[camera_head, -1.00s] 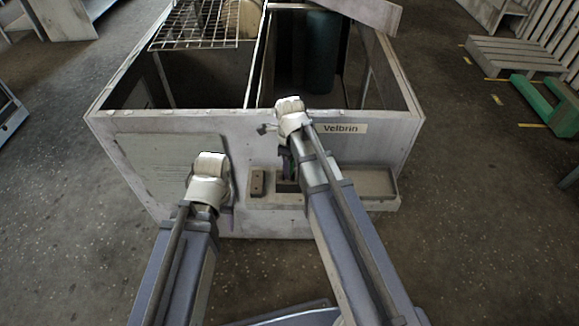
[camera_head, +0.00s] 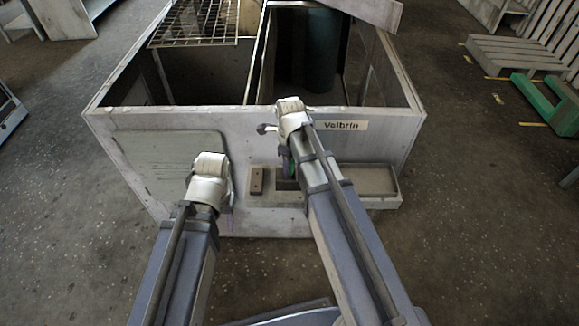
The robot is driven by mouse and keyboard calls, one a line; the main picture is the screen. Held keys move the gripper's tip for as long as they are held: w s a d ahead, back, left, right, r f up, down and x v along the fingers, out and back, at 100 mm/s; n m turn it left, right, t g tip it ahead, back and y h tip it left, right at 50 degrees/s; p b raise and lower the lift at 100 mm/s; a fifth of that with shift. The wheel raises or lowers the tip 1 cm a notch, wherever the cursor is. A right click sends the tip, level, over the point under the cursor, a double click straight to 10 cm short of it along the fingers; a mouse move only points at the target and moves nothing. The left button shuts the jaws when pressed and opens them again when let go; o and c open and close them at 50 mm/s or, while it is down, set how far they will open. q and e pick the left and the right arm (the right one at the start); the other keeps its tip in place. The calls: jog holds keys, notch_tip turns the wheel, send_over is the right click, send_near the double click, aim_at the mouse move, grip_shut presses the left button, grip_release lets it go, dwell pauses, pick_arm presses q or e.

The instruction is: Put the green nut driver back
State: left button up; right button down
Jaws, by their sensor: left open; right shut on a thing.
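The green nut driver (camera_head: 291,168) shows only as a small green patch beside my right forearm, above the front ledge. My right gripper (camera_head: 285,164) is shut on it, mostly hidden behind my own wrist and arm. The driver's tip and its exact height over the ledge are hidden. The ledge (camera_head: 265,200) on the housing's front has a dark square opening (camera_head: 286,184) just below the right gripper. My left gripper (camera_head: 230,198) is open in front of the lower left panel, largely hidden by its wrist, with nothing visible in it.
The blower housing (camera_head: 130,122) is open on top, with a wire grille (camera_head: 195,25) at back left and a dark cylinder (camera_head: 322,50) inside. A shallow tray (camera_head: 370,195) is on the ledge's right. A small brown block (camera_head: 256,181) stands left of the opening.

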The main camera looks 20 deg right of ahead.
jog(key=shift+c, duration=2.2)
grip_release()
jog(key=shift+o, duration=0.4)
jog(key=o, duration=0.4)
jog(key=shift+c, duration=0.2)
jog(key=shift+r, duration=0.1)
notch_tip(320, 180, up, 8)
jog(key=p, duration=0.8)
